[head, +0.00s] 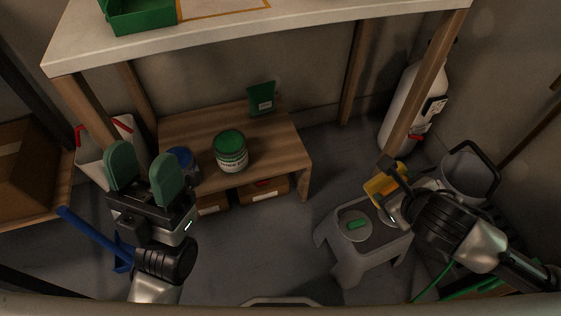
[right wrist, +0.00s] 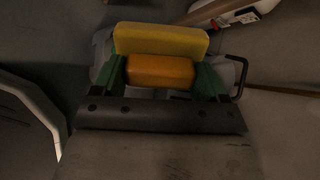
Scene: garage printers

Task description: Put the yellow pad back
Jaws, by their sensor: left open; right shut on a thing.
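The yellow pad (head: 379,185) is a block with a yellow layer and an orange layer. My right gripper (head: 392,192) is shut on it above the small grey stool (head: 342,258) at the right. In the right wrist view the pad (right wrist: 160,42) spans the front of the fingers, with its orange part (right wrist: 160,71) between the green fingertips of my right gripper (right wrist: 160,78). My left gripper (head: 145,178) is open and empty at the left, its green fingers pointing up in the picture. The arm hides part of the stool top.
A wooden low shelf holds a green-lidded can (head: 231,152) and a green packet (head: 262,98). On the stool lies a pale round item with a green piece (head: 357,224). A grey bucket (head: 466,178) and a white cylinder (head: 410,108) stand right.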

